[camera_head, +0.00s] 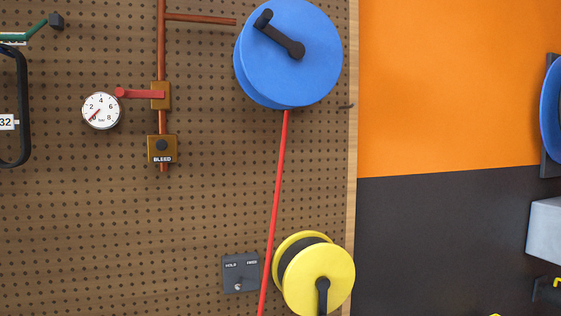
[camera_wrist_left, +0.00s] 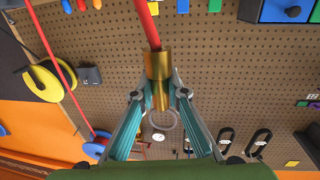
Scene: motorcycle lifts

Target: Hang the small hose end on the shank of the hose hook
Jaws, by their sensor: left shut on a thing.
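The small hose end is a brass fitting (camera_wrist_left: 158,68) on a red hose (camera_wrist_left: 147,25) in the left wrist view. My left gripper (camera_wrist_left: 160,95) is shut on it, with a finger on each side. A pale ring (camera_wrist_left: 165,119) shows just beyond the brass tip; I cannot tell whether it is joined to it. Neither gripper shows in the head view.
The pegboard (camera_head: 205,215) carries a blue reel (camera_head: 300,70) with a red hose (camera_head: 274,210) hanging from it, a yellow reel (camera_head: 325,280), a gauge (camera_head: 101,110), copper pipe (camera_head: 161,50) and a grey switch box (camera_head: 240,273). A black loop (camera_head: 24,110) hangs at far left.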

